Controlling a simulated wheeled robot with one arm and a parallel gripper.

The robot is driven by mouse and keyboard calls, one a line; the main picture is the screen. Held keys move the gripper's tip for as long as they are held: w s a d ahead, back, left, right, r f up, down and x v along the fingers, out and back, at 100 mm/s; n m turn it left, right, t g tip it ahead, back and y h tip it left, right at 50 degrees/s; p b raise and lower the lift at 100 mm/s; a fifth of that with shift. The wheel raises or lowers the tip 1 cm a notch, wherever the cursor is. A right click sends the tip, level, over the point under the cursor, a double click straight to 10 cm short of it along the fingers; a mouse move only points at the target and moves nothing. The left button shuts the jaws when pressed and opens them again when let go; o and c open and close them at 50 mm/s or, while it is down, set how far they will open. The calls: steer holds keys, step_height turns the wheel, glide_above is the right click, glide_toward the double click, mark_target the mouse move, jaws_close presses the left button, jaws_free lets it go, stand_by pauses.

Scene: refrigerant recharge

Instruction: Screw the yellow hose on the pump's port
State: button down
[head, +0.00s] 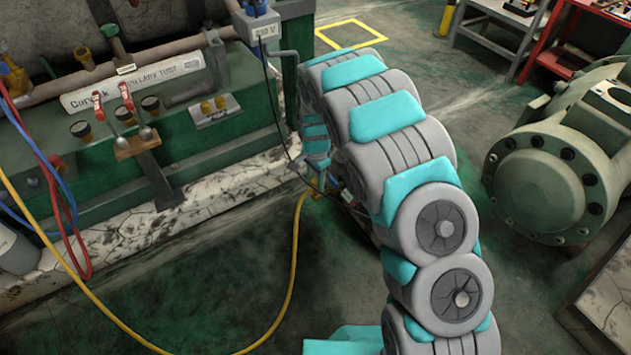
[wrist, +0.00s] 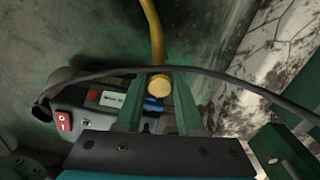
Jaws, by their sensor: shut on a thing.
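The yellow hose (head: 292,262) loops across the floor in the head view and rises to my gripper (head: 318,183), which is partly hidden by my arm. In the wrist view my gripper (wrist: 160,92) has its two green fingers on either side of the round brass-coloured end of the yellow hose (wrist: 152,30), shut on it. The pump (wrist: 85,125), with a red switch and a label, lies behind and below the fingers. In the head view it is almost wholly hidden by my arm. I cannot make out the port, nor whether the hose end touches it.
A black cable (wrist: 215,72) crosses the wrist view close to the fingertips. A green machine bench (head: 200,140) with valves and red and blue hoses stands at the left. A large flanged machine (head: 550,175) stands at the right. The floor in front is mostly clear.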

steer(key=shift+f+m, duration=0.1)
steer(key=shift+m, duration=1.1)
steer(key=m, duration=0.3)
steer(key=shift+c, duration=2.2)
jaws_free()
